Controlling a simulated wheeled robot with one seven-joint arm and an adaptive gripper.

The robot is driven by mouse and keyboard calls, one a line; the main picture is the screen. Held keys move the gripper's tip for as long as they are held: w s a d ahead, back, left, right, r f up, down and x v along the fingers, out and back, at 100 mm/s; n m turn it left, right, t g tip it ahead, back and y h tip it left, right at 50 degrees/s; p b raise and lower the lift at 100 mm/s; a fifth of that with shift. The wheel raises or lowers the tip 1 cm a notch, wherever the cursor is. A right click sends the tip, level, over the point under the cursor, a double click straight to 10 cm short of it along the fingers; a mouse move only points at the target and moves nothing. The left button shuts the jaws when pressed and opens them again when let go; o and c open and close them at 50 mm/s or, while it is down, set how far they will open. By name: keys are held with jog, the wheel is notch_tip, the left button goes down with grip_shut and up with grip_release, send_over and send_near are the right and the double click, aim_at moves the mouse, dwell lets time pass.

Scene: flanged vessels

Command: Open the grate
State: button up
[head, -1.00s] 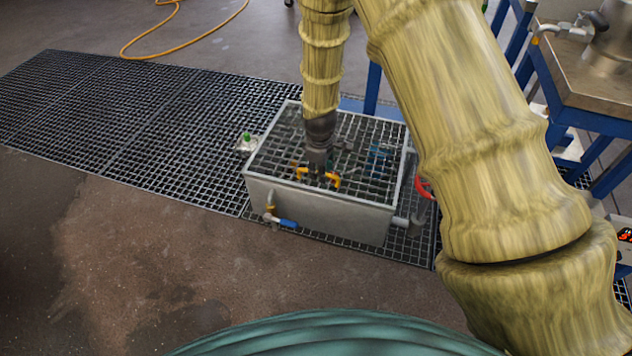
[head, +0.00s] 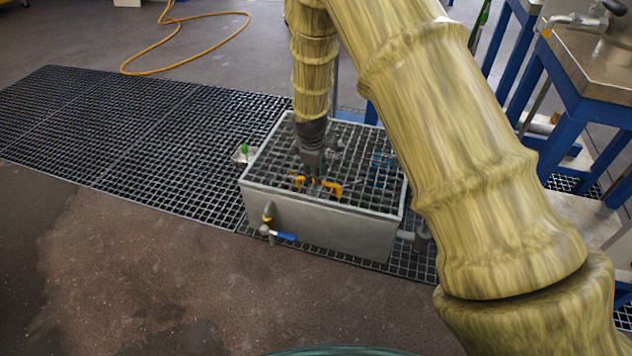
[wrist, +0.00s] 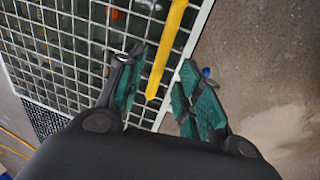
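The grate (head: 352,155) is a metal grid lying flat on top of a grey box (head: 318,224) in the head view. A yellow handle (head: 335,190) stands on the grate near its front edge. My gripper (head: 314,180) points down at the handle from above. In the wrist view, the grate (wrist: 65,48) fills the upper left and the yellow handle (wrist: 167,55) runs between the teal finger pads of my gripper (wrist: 162,70). The fingers are apart, with gaps beside the handle. Part of the handle is hidden behind my gripper in the head view.
A blue-handled valve (head: 283,236) sticks out from the box's front. Floor grating (head: 120,130) extends left. A blue-framed metal table (head: 590,85) stands at the right. An orange hose (head: 195,17) lies behind. The brown floor in front is clear.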

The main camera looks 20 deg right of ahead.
jog(key=shift+w+d+f+b, duration=0.15)
jog(key=shift+f+b, duration=0.1)
jog(key=shift+f, duration=0.6)
jog(key=shift+w+f+b, duration=0.15)
jog(key=shift+f+b, duration=0.1)
jog(key=shift+f, duration=0.6)
grip_shut()
